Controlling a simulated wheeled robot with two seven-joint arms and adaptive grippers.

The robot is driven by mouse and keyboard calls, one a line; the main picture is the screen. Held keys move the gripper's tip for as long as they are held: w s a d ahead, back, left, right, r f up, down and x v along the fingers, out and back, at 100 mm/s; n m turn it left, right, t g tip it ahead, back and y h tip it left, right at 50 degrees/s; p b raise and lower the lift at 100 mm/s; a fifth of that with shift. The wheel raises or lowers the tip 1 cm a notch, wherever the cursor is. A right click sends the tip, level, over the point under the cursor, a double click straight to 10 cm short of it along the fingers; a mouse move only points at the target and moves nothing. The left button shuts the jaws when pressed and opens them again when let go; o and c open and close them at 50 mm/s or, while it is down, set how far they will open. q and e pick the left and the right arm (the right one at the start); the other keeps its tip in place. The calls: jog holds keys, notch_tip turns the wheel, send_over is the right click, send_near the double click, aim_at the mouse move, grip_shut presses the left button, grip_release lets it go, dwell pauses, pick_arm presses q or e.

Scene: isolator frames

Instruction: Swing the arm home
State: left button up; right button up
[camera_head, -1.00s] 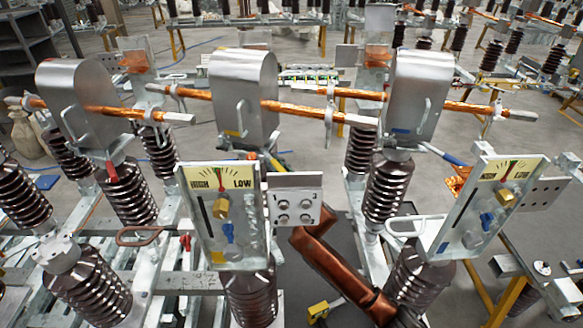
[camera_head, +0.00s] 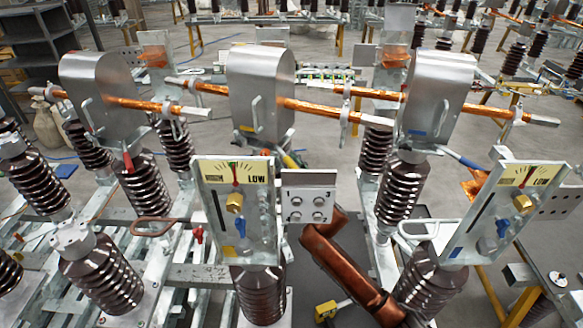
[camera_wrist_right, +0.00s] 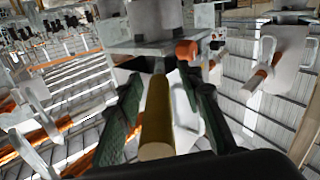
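Copper switch arms with metal ends run across the row. The middle one (camera_head: 325,107) reaches right from the middle silver hood (camera_head: 260,90); the left one (camera_head: 150,105) reaches right from the left hood (camera_head: 95,95). My right gripper (camera_head: 291,160) is small and partly hidden behind a grey plate, below the middle hood. In the right wrist view, its dark green fingers (camera_wrist_right: 160,85) stand either side of a yellow rod (camera_wrist_right: 156,115), with visible gaps; contact is not clear. My left gripper is not in view.
Two panels with HIGH/LOW style dials (camera_head: 235,210) (camera_head: 500,212) stand in front. A plate with bolts (camera_head: 308,197) is beside the left panel. Ribbed brown insulators (camera_head: 100,275) crowd the frame. Grey floor shows behind the hoods.

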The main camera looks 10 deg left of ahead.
jog(key=v, duration=1.2)
jog(key=shift+a, duration=0.15)
